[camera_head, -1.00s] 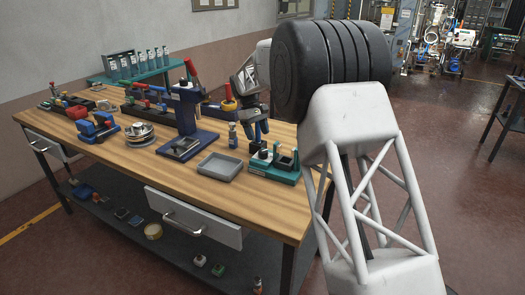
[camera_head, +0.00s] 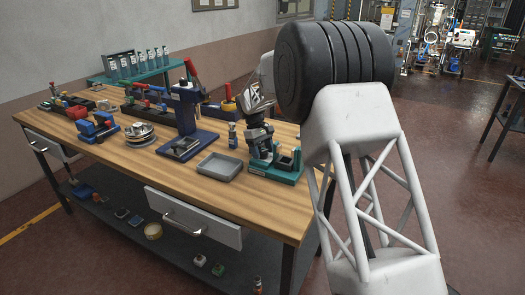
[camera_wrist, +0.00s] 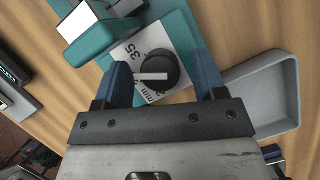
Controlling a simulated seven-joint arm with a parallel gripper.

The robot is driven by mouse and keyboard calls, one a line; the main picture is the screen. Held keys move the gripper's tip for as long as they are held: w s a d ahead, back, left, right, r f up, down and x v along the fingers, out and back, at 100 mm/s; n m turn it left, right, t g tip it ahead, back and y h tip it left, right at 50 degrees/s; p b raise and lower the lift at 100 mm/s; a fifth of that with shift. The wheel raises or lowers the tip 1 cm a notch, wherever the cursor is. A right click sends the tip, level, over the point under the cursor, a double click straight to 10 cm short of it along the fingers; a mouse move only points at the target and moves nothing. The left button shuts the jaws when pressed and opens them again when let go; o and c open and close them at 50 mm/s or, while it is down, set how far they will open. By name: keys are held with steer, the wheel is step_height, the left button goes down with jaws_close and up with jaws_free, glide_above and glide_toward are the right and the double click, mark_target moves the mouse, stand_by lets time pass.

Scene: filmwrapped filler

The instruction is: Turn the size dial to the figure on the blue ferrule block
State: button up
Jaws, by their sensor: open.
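The size dial (camera_wrist: 156,66) is a black round knob with a white bar, on a white plate (camera_wrist: 122,47) marked "35" and "mm"; other figures are partly hidden. In the wrist view the bar lies nearly level, and I cannot tell which figure it marks. The plate sits on a teal fixture (camera_head: 285,175) at the bench's front right. My gripper (camera_wrist: 160,77) is open, its blue fingers on either side of the dial with gaps visible; it also shows over the fixture in the head view (camera_head: 259,152). I cannot single out the blue ferrule block or read its figure.
A grey tray (camera_head: 219,166) lies close beside the fixture; it also shows in the wrist view (camera_wrist: 288,97). A small blue upright item (camera_head: 232,136) stands behind the tray. A blue press (camera_head: 187,115) stands farther left. The front strip of the wooden bench (camera_head: 160,178) is clear.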

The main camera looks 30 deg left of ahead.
steer(key=c, duration=0.9)
steer(key=shift+m, duration=0.4)
steer(key=shift+w+m+g+y, duration=0.1)
steer(key=shift+m+g+y, duration=0.3)
steer(key=shift+m, duration=1)
steer(key=shift+m+g+y, duration=0.3)
steer(key=shift+m+g, duration=0.2)
steer(key=shift+m, duration=0.9)
steer(key=shift+r, duration=0.1)
steer(key=o, duration=0.8)
steer(key=shift+o, duration=0.5)
